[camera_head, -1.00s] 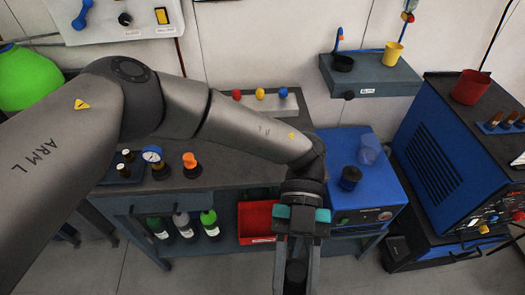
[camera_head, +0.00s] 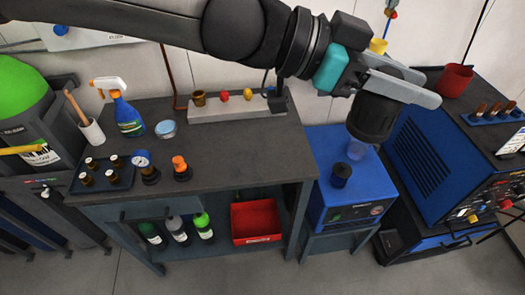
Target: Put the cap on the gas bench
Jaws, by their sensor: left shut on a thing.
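My left gripper (camera_head: 412,84) is raised at the upper right, its fingers pointing right. It is shut on a dark ribbed cylinder, which looks like the cap (camera_head: 372,120); it hangs in the air, in the picture over the back of a blue box. The bench with a dark top (camera_head: 235,150), which I take for the gas bench, stands at centre left. At its back a pale strip bears a brass-brown piece (camera_head: 199,98), a red knob (camera_head: 224,94) and a yellow knob (camera_head: 247,94). Part of the strip's right end is hidden by my arm. My right gripper is out of view.
A blue box (camera_head: 350,195) with a dark knob (camera_head: 341,174) stands right of the bench. Small bottles, a gauge (camera_head: 143,160), a spray bottle (camera_head: 125,115) and a tin (camera_head: 166,129) occupy the bench's left side. Its middle and right are clear. A red bin (camera_head: 256,222) sits below.

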